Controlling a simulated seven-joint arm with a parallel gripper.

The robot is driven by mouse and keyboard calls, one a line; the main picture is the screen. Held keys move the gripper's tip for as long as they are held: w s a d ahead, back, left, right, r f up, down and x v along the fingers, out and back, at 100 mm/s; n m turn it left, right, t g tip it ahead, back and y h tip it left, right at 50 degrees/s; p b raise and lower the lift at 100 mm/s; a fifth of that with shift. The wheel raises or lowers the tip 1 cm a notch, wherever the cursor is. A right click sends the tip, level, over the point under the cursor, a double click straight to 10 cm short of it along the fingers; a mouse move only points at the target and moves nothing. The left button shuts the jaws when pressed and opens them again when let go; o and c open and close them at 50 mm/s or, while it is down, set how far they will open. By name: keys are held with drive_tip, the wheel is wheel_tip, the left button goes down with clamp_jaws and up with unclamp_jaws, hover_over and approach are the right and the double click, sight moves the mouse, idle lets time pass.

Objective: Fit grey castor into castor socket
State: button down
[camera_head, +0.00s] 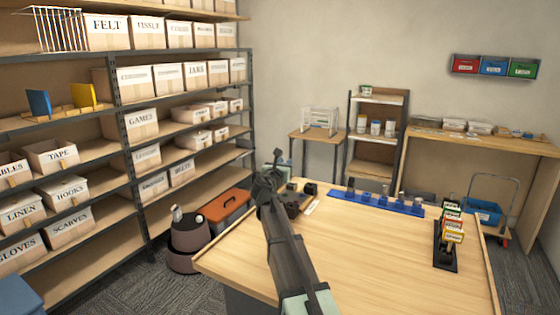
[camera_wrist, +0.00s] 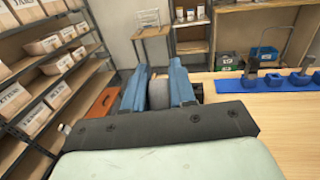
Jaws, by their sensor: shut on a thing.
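My gripper (camera_head: 271,170) is at the far left edge of the wooden table, raised above it, with the arm reaching away. In the wrist view, the two blue jaws of my gripper (camera_wrist: 157,84) are shut on a grey rounded thing, the grey castor (camera_wrist: 156,96). Its lower part is hidden behind the gripper body. In the head view the castor cannot be told apart from the dark gripper. Small black blocks (camera_head: 310,188) stand on the table just right of my gripper. I cannot tell whether one of them is the castor socket.
A blue rail (camera_head: 376,202) with several small pieces lies along the table's (camera_head: 385,255) far edge. A black stand with coloured cards (camera_head: 446,256) is at the right. An orange toolbox (camera_head: 223,211) and shelves of boxes are at the left. The table's middle is clear.

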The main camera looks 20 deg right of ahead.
drive_tip(key=shift+s+d+f+m+g+h, duration=0.15)
drive_tip(key=shift+s+d+m+g+h, duration=0.35)
drive_tip(key=shift+s+d, duration=0.2)
drive_tip(key=shift+s+d+f+m+g+h, duration=0.1)
drive_tip(key=shift+s+d+m+g+h, duration=0.35)
drive_tip(key=shift+s+d+h, duration=0.2)
drive_tip(key=shift+f, duration=0.15)
drive_tip(key=shift+f, duration=2.7)
drive_tip(key=shift+f, duration=1.85)
drive_tip(key=c, duration=0.8)
unclamp_jaws()
drive_tip(key=shift+c, duration=0.2)
drive_tip(key=shift+s+a, duration=0.15)
drive_tip(key=v, duration=1.3)
drive_tip(key=shift+s+a, duration=0.15)
drive_tip(key=shift+s, duration=0.1)
